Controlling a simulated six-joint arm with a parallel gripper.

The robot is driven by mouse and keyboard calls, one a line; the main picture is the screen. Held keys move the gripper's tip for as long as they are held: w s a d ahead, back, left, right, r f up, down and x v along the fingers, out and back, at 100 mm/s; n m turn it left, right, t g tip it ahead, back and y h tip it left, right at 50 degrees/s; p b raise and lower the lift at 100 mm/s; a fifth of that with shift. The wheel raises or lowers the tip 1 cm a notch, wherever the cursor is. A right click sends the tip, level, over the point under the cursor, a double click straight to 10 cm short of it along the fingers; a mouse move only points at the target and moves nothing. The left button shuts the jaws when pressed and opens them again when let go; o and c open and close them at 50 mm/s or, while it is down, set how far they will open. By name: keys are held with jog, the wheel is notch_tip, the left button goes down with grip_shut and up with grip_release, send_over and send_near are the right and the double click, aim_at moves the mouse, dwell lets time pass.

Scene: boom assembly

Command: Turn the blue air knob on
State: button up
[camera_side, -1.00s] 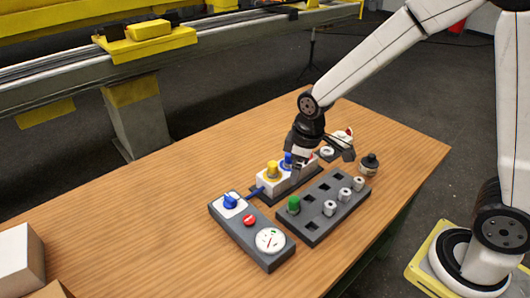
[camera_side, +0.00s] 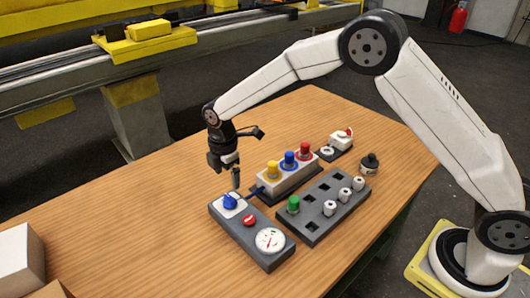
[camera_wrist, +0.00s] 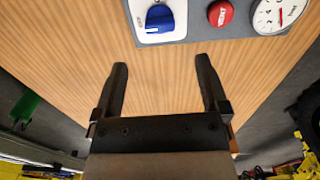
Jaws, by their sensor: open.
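The blue air knob (camera_side: 231,201) sits on a white plate at the far left end of a grey control box (camera_side: 250,246). In the wrist view the knob (camera_wrist: 160,19) is near the top edge, its long grip tilted slightly; whether it reads on or off is unclear. My gripper (camera_side: 236,184) points down just behind and above the knob, apart from it. In the wrist view my gripper (camera_wrist: 162,65) is open with nothing between its two dark fingers, and the knob lies beyond the fingertips.
The box also carries a red button (camera_side: 249,220) and a round gauge (camera_side: 270,240). A white block (camera_side: 287,182) with yellow, blue and red caps stands close to its right. A dark tray (camera_side: 312,229) holds a green cap and white pieces.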

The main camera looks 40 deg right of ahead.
aim_at(229, 197)
jog(key=shift+f, duration=3.9)
grip_shut()
